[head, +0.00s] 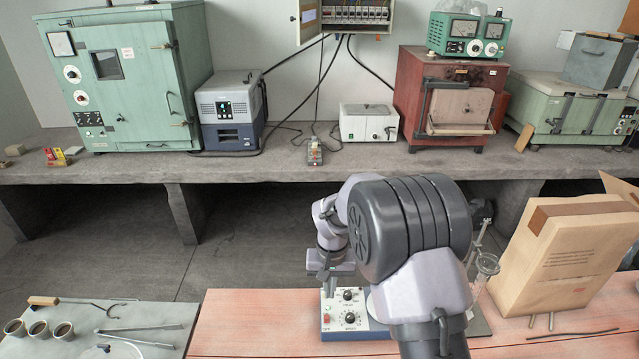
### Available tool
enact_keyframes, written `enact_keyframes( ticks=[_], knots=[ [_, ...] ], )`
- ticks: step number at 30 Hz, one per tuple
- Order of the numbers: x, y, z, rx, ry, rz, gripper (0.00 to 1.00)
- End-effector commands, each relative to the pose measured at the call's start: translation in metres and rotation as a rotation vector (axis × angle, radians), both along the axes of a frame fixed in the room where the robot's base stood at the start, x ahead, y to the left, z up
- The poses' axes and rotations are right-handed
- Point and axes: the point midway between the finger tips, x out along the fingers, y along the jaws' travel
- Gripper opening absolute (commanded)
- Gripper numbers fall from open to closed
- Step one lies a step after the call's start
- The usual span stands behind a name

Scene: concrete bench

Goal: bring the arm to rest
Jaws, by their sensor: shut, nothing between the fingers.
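My arm rises from the bottom right of centre in the head view and bends over to the left. My gripper (325,287) hangs at the arm's left end, fingers pointing down, shut and empty. It appears above or in front of the back left part of a small white and blue control box (349,318) with black knobs. I cannot tell whether the fingertips touch the box. My arm hides the box's right side and part of the wooden table (255,318) it stands on.
A large paper bag (565,255) and a glass vessel (486,268) stand to the right of my arm. A grey mat (150,345) with small cups (38,329) and tongs (150,327) lies at left. The concrete bench (280,170) behind carries ovens and instruments. The table left of the box is clear.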

Motion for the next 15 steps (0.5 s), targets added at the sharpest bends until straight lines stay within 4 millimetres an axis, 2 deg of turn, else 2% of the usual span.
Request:
enact_keyframes(
  ticks=[2, 4, 7, 9, 11, 12, 15],
  knots=[
    [-0.014, -0.012, 0.031, 0.029, -0.058, -0.045, 0.0],
    [-0.04, -0.024, 0.063, 0.058, -0.111, -0.092, 0.0],
    [-0.089, -0.04, 0.098, 0.102, -0.186, -0.157, 0.0],
    [-0.129, -0.05, 0.11, 0.132, -0.241, -0.2, 0.0],
    [-0.164, -0.056, 0.114, 0.159, -0.287, -0.235, 0.0],
    [-0.188, -0.06, 0.112, 0.174, -0.316, -0.257, 0.0],
    [-0.237, -0.065, 0.099, 0.211, -0.378, -0.302, 0.0]
  ],
)
